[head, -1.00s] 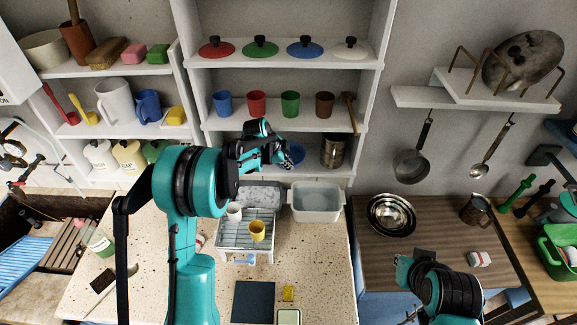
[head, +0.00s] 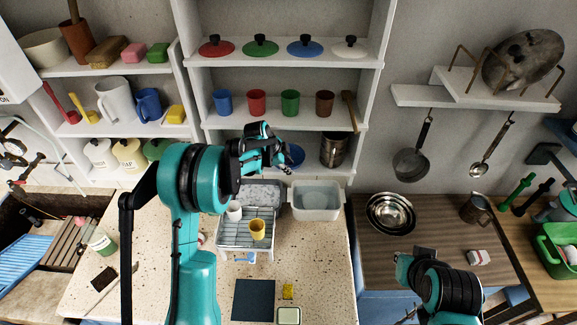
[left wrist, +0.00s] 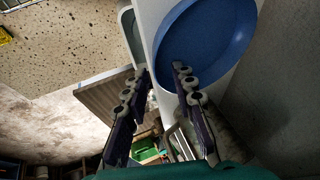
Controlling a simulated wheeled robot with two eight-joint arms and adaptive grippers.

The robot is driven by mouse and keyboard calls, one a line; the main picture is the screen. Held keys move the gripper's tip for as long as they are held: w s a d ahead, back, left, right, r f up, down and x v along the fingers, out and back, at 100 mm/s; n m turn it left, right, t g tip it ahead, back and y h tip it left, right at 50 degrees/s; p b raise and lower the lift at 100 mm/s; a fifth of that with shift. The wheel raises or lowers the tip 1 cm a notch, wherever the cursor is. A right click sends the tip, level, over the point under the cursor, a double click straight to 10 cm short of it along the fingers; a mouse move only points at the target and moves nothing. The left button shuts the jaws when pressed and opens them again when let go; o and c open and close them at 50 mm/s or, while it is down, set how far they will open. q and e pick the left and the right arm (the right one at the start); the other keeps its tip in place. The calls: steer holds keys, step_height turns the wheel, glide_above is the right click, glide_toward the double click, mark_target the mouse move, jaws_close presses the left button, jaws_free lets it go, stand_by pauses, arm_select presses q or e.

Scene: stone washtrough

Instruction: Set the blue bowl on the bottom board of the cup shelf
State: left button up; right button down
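The blue bowl (head: 296,156) stands on the bottom board (head: 316,168) of the cup shelf, left of a metal tin. My left gripper (head: 283,162) is just left of the bowl and partly covers it in the head view. In the left wrist view the blue bowl (left wrist: 208,40) lies on the white board, upright as far as I can see. The left gripper's two fingers (left wrist: 158,72) are spread with a gap between them, beside the bowl's rim. Nothing is clamped between them.
The tin (head: 334,150) stands right of the bowl. Several cups (head: 257,103) line the board above. Below the shelf stand a grey basin (head: 316,201) and a dish rack (head: 250,236) with a yellow cup and a white cup. Metal bowls (head: 391,213) sit on the wooden counter.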

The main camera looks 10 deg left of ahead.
arm_select(q)
steer(key=s+a+r+n, duration=0.2)
steer(key=s+r+n, duration=0.2)
steer(key=s+r, duration=0.95)
steer(key=s+d+n+t+y, duration=0.1)
steer(key=s+n, duration=1)
steer(key=s, duration=1.1)
steer(key=shift+r+t+y+b, duration=0.2)
steer(key=shift+t+y+b, duration=0.2)
steer(key=shift+t+y, duration=0.65)
steer(key=shift+s+f, duration=0.1)
steer(key=shift+s, duration=0.05)
step_height(320, 180, down, 27)
steer(key=b, duration=2.7)
steer(key=shift+f+b, duration=0.2)
steer(key=shift+b, duration=0.15)
